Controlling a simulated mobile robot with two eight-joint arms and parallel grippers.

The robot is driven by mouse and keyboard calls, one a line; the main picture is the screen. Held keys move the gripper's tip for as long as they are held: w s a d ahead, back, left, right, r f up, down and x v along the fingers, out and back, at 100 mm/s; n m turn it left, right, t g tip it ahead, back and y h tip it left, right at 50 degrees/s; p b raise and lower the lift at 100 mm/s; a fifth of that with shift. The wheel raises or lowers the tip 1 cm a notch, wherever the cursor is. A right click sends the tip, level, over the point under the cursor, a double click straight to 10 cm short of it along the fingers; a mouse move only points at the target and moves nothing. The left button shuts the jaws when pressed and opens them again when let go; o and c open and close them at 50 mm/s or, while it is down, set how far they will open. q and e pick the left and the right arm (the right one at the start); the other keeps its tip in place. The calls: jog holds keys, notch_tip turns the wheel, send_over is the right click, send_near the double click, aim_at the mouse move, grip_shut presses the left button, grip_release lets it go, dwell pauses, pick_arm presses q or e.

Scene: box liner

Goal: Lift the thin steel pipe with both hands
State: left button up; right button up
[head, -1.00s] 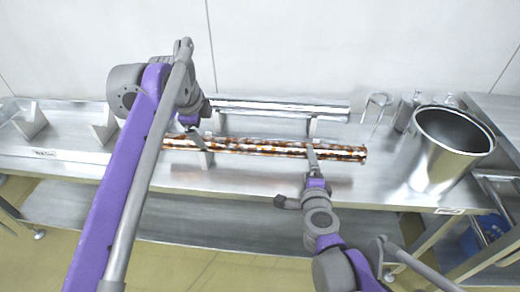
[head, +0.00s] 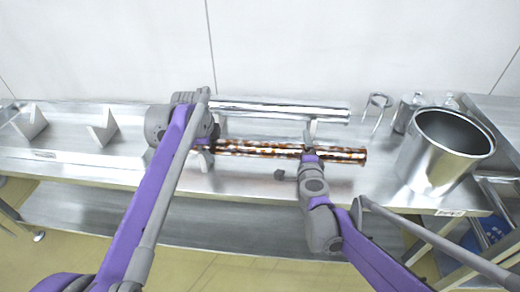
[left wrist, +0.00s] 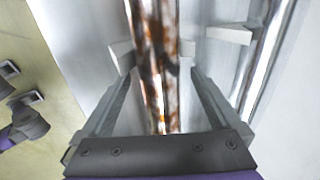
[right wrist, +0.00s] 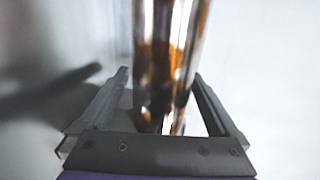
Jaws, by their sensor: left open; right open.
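A mottled brown-and-silver shiny pipe (head: 260,149) lies across the front of the steel bench. A plain polished steel pipe (head: 285,109) lies parallel behind it on supports. My left gripper (head: 205,158) is open at the mottled pipe's left part, mostly hidden by its arm. In the left wrist view the mottled pipe (left wrist: 155,45) runs between its open fingers; the plain pipe (left wrist: 266,55) is off to the right. My right gripper (head: 308,145) is open at the mottled pipe's right part. In the right wrist view the pipe (right wrist: 170,45) lies between its open fingers.
A large steel pot (head: 445,155) stands at the right of the bench, with small bottles (head: 407,110) and a metal stand (head: 378,108) behind. Angled metal holders (head: 103,130) stand at the left. The bench's front strip is mostly clear.

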pick_arm(q)
grip_shut()
pick_arm(e)
grip_shut()
dwell(0.4)
